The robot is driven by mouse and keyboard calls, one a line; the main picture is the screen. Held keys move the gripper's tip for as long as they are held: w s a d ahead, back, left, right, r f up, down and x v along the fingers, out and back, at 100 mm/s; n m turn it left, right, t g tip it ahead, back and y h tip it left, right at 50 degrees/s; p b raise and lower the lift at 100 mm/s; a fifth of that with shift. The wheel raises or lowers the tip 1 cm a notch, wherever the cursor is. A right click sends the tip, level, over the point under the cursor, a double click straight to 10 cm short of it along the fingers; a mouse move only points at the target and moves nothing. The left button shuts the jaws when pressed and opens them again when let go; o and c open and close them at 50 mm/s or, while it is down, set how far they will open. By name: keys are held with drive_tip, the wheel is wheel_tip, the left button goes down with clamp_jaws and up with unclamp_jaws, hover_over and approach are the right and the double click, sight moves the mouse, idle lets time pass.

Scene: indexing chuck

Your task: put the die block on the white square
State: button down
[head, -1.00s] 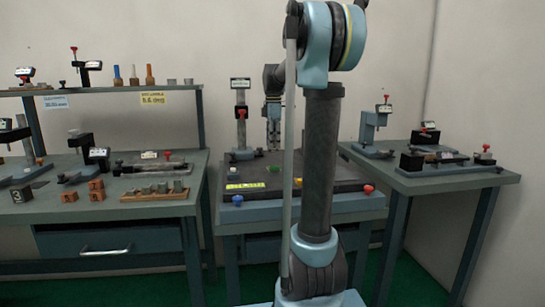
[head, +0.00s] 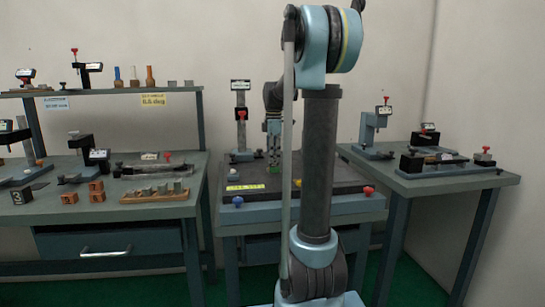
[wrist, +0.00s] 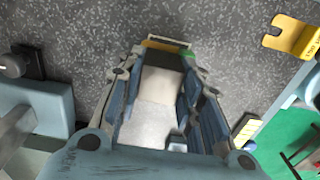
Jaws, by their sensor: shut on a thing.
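My gripper (head: 273,150) is low over the dark plate (head: 310,180) on the middle bench, partly behind my arm in the head view. In the wrist view my gripper (wrist: 163,60) has its blue-grey fingers on both sides of a pale block (wrist: 160,85), which looks like the die block. The fingers are shut on it. Its underside is hidden, so I cannot tell whether it touches the plate. I cannot clearly make out the white square in either view.
A post stand (head: 240,115) rises at the plate's back left. Blue (head: 238,201) and red (head: 368,190) knobs sit along its front. The left bench holds copper cubes (head: 97,191), clamps and a peg board (head: 155,195). The right bench (head: 450,180) carries fixtures.

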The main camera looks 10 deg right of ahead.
drive_tip(key=shift+f, duration=0.4)
drive_tip(key=c, duration=1.1)
unclamp_jaws()
wheel_tip(320, 180, up, 13)
drive_tip(key=shift+r, duration=0.15)
drive_tip(key=shift+s, duration=0.1)
